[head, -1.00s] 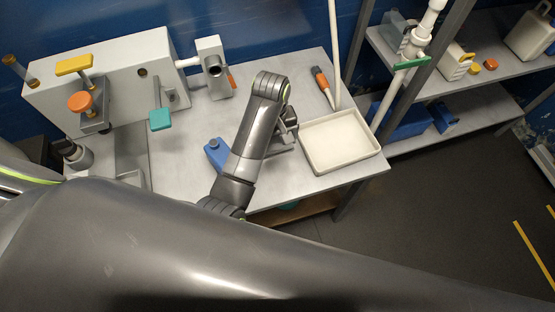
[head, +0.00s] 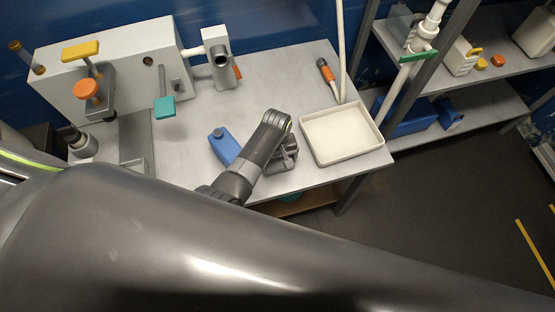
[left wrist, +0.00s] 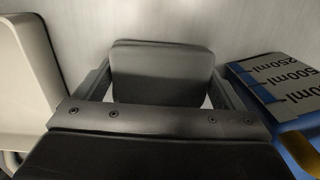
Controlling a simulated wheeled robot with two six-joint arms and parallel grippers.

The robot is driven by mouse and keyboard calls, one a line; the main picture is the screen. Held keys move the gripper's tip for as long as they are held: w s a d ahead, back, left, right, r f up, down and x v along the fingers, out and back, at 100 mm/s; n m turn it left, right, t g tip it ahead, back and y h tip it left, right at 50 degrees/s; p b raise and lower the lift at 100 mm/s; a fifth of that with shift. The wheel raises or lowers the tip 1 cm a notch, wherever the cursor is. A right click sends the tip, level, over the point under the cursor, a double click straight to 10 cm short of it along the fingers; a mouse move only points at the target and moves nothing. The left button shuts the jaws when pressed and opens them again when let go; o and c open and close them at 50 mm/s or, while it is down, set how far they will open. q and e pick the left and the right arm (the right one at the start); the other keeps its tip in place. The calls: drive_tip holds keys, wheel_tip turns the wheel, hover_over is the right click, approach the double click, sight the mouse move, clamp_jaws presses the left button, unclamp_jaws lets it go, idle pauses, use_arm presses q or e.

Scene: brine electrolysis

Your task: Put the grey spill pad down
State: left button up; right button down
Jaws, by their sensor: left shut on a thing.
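The grey spill pad (left wrist: 162,72) shows in the left wrist view as a rounded grey block between the two fingers. My left gripper (left wrist: 160,90) is shut on it. The pale table top is behind the pad; I cannot tell whether the pad touches it. In the head view my left gripper (head: 288,156) is low over the table, between the blue bottle and the white tray, and the arm largely hides the pad there. My right gripper is not in view.
The white tray (head: 306,142) is close to the right of the gripper, and the blue bottle (head: 222,145) is to its left. The grey table top (head: 275,75) is clear behind the gripper. An orange-handled tool (head: 326,72) lies behind the tray.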

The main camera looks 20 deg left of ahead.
use_arm(q)
drive_tip(key=shift+f, duration=0.25)
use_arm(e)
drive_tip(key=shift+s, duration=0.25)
use_arm(q)
drive_tip(key=shift+f, duration=0.1)
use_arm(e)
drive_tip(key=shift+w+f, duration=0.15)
